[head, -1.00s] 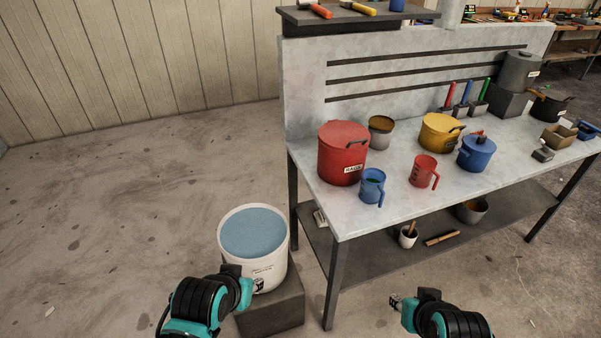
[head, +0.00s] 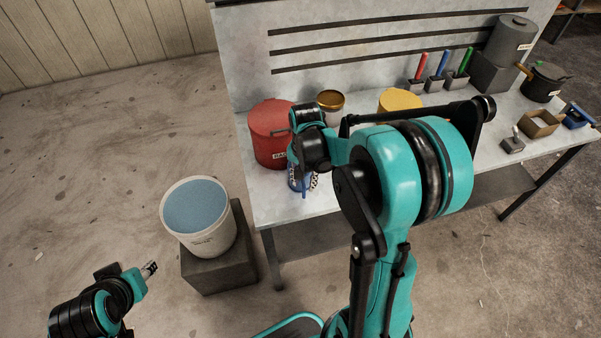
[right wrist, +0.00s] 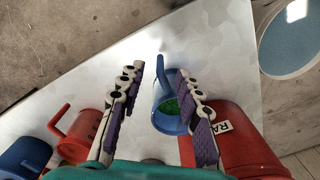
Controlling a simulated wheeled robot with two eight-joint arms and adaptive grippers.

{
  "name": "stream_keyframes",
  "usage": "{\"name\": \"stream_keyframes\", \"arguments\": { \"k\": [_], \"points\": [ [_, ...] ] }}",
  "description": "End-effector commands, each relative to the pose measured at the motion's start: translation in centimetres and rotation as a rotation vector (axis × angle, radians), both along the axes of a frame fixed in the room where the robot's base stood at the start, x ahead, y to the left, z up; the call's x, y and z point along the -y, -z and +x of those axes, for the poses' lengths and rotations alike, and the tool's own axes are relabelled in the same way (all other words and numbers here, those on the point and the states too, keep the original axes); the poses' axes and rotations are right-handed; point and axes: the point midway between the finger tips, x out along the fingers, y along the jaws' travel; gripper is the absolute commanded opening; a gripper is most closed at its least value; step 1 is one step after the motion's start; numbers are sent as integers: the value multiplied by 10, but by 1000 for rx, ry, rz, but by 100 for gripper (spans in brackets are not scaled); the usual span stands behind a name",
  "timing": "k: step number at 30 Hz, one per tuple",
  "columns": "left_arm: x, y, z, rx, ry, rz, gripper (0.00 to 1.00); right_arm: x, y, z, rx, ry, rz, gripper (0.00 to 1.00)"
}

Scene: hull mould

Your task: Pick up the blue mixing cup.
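The blue mixing cup (head: 295,183) stands near the front left of the workbench, mostly hidden behind my right arm in the head view. In the right wrist view the cup (right wrist: 165,88) shows from above, green inside, with its handle towards the top of the picture. My right gripper (right wrist: 158,75) is open. Its fingers lie on either side of the cup in that view, the right finger overlapping the cup's edge. I cannot tell whether it touches. My left gripper (head: 150,268) is away from the bench at lower left; its opening is unclear.
A red pot (head: 268,135) stands close beside the cup. A red cup (right wrist: 82,128) and a blue pot (right wrist: 24,156) are at left in the wrist view. A yellow pot (head: 400,99) and a tin (head: 330,101) stand behind. A white bucket (head: 212,242) sits on a block left of the bench.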

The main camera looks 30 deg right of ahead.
Motion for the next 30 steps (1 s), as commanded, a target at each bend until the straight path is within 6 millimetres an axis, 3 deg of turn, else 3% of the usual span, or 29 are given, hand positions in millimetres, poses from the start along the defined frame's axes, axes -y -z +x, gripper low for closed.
{"name": "stream_keyframes", "arguments": {
  "k": [11, 19, 27, 30],
  "points": [
    [0, 14, 0, 0, 0, 0, 40, 3, 38, 2, -11, 17, 3, 34],
    [0, 33, 0, 0, 0, 0, 40, 3, 78, 4, -11, 16, 3, 34],
    [0, 32, 0, 0, 0, 0, 40, 2, 81, 4, -10, 16, 2, 34],
    [0, 32, 0, 0, 0, 0, 40, 3, 81, 4, -10, 16, 2, 8]
  ]
}}
